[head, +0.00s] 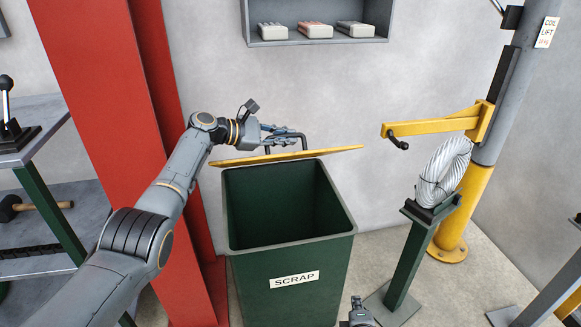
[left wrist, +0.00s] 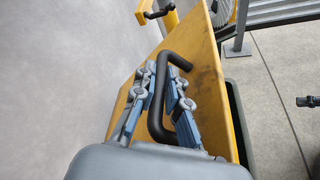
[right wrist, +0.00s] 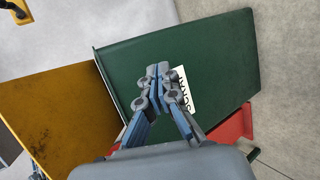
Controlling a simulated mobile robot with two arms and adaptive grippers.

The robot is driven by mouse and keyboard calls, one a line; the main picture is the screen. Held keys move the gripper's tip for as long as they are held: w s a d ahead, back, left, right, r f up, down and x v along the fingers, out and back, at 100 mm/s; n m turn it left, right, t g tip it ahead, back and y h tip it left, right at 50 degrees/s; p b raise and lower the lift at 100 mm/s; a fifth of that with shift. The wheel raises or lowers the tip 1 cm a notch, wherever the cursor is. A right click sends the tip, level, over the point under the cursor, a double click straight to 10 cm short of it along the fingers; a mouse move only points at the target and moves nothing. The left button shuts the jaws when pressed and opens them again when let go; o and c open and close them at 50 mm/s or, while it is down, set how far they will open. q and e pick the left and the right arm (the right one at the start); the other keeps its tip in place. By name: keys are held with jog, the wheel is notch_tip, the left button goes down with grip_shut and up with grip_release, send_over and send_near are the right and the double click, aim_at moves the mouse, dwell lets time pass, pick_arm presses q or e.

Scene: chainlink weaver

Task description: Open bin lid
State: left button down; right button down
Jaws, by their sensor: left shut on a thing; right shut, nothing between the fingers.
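The green scrap bin (head: 291,252) stands on the floor with its dark inside in view. Its yellow lid (head: 330,151) is raised and tilted up at the bin's back edge, seen nearly edge-on in the head view. My left gripper (head: 292,137) is shut on the lid's black handle (left wrist: 157,107), which passes between its fingers in the left wrist view. My right gripper (right wrist: 158,70) is shut and empty, in front of the bin's outer wall (right wrist: 210,62). The yellow lid (right wrist: 55,110) also shows at the left of the right wrist view.
A red column (head: 105,110) stands left of the bin. A yellow crane arm (head: 435,125) and a coil on a green stand (head: 402,265) are at right. A wall shelf (head: 318,39) with several boxes hangs above. A workbench (head: 40,135) is far left.

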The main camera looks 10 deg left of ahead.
jog(key=w+a+r+n+t+y, duration=0.35)
jog(key=a+r+n, duration=0.35)
jog(key=r+n, duration=0.35)
jog(key=w+a+r+n+t+y, duration=0.35)
jog(key=a+r+n, duration=0.45)
jog(key=r+n, duration=0.3)
pick_arm(q)
jog(key=shift+f, duration=0.1)
pick_arm(e)
jog(key=w+a+r, duration=0.1)
jog(key=w+r, duration=0.2)
jog(key=w, duration=0.2)
jog(key=w+a+r+m, duration=0.1)
jog(key=w+a+r, duration=0.1)
jog(key=w, duration=0.4)
jog(key=shift+a+r, duration=0.15)
jog(key=shift+r, duration=0.35)
jog(key=shift+w, duration=0.1)
